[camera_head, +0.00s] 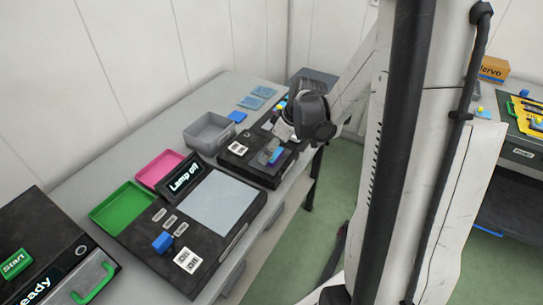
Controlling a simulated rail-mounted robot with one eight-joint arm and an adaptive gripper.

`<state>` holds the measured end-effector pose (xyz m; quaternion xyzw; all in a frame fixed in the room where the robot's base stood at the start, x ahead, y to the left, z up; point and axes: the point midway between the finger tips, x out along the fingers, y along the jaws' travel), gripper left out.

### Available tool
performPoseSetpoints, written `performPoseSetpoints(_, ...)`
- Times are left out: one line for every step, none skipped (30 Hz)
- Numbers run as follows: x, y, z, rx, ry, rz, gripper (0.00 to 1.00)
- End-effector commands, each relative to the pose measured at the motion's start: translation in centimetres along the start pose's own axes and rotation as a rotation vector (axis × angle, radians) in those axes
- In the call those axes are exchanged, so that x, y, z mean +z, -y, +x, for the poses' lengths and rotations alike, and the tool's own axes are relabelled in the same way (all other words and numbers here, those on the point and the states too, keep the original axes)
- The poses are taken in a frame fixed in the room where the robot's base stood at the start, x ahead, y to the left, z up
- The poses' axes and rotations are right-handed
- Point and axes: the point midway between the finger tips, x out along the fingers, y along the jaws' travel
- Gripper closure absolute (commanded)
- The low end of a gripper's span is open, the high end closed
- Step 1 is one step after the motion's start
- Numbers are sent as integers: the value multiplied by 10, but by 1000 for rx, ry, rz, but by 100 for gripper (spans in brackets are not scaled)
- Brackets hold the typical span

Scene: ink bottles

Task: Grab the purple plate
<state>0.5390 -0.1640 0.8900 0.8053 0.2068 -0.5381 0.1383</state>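I cannot make out a clearly purple plate. Several small flat plates in light blue lie on the grey table near its far edge (257,97), with a darker blue one (237,117) nearer. A pink tray (160,168) lies further left, next to a green tray (123,206). The dark end of my arm hangs over the far right part of the table, above a black box (234,162). My gripper (284,130) is small and partly hidden there, and its fingers do not show clearly.
An open grey bin (209,132) stands between the pink tray and the plates. A black device with a "Lamp off" sign (186,181) and a pale panel (222,206) fills the middle. My white column blocks the right side.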

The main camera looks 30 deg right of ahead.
Motion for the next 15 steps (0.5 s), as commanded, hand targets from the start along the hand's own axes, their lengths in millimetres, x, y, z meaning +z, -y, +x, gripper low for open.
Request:
performPoseSetpoints(0,0,7,0,0,-1,14)
performPoseSetpoints(0,0,10,0,0,-1,14)
performPoseSetpoints(0,0,13,0,0,-1,14)
performPoseSetpoints(0,0,15,0,0,-1,14)
performPoseSetpoints(0,0,17,0,0,-1,14)
performPoseSetpoints(0,0,19,0,0,0,14)
performPoseSetpoints(0,0,20,0,0,0,14)
performPoseSetpoints(0,0,20,0,0,0,14)
performPoseSetpoints(0,0,20,0,0,0,14)
performPoseSetpoints(0,0,20,0,0,0,14)
performPoseSetpoints(0,0,20,0,0,0,14)
performPoseSetpoints(0,1,20,0,0,0,14)
performPoseSetpoints(0,0,20,0,0,0,14)
performPoseSetpoints(0,0,20,0,0,0,14)
performPoseSetpoints(0,0,20,0,0,0,17)
